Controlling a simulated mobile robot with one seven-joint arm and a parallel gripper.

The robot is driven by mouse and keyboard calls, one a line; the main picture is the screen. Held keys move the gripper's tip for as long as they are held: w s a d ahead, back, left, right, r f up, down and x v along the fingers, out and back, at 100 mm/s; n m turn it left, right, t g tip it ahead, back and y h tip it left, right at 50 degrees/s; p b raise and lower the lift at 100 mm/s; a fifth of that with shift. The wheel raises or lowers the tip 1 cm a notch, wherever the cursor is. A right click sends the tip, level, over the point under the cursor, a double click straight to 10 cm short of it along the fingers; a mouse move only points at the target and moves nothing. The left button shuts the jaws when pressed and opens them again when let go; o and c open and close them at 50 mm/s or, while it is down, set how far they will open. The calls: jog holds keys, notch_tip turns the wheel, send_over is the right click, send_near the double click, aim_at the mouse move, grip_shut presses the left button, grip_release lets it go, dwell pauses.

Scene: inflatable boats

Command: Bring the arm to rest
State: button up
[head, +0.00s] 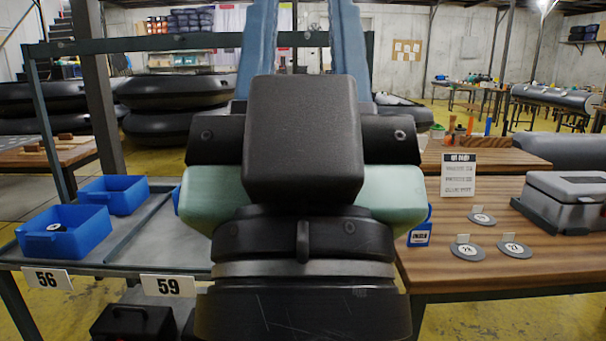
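My gripper (304,35) fills the middle of the head view, seen from behind. Its black wrist, dark boxy housing and pale green sides are close to the camera. Two blue-grey fingers run upward, apart from each other, and leave the frame at the top, so their tips are hidden. The background shows between them and I see nothing held. The gripper stands in front of the gap between a grey bench (180,238) at left and a wooden table (490,245) at right, hiding part of both.
Two blue bins stand on the grey bench; the nearer bin (63,233) holds a small dark round piece. On the wooden table are several grey discs (470,252), a sign card (458,175), a small blue box (419,235) and a grey case (566,198). A dark post (97,85) rises at left.

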notch_tip(320, 180, up, 27)
jog(key=p, duration=2.4)
